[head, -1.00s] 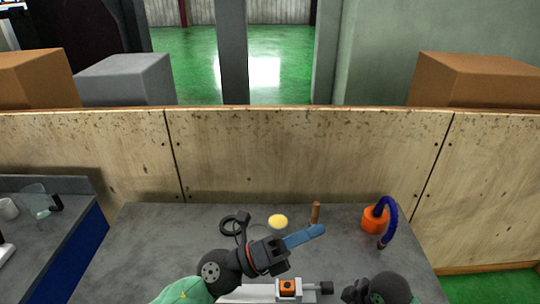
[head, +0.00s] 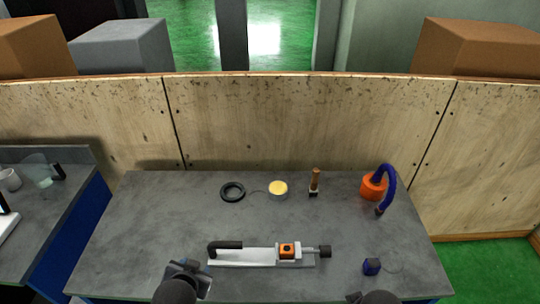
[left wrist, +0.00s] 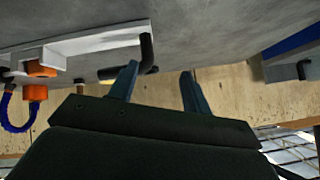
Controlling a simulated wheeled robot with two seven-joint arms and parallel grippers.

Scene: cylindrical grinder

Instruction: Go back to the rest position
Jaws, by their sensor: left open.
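My left gripper (head: 188,270) is low at the front edge of the grey bench, left of the white fixture, and its blue fingers are apart. In the left wrist view, the open gripper (left wrist: 158,70) has nothing between its fingertips. The white fixture (head: 262,257) lies on the bench with a black bent handle (head: 225,245), an orange block (head: 287,250) and a dark knob at its right end. Of my right arm only a dark rounded part shows at the bottom edge; its fingers are hidden or out of the picture.
On the bench (head: 150,220) are a black ring (head: 232,191), a yellow-topped round tin (head: 278,188), a brush with a wooden handle (head: 315,182), an orange base with a blue hose (head: 373,187) and a small dark blue block (head: 372,266). A wooden partition (head: 300,125) stands behind. Mid-bench is clear.

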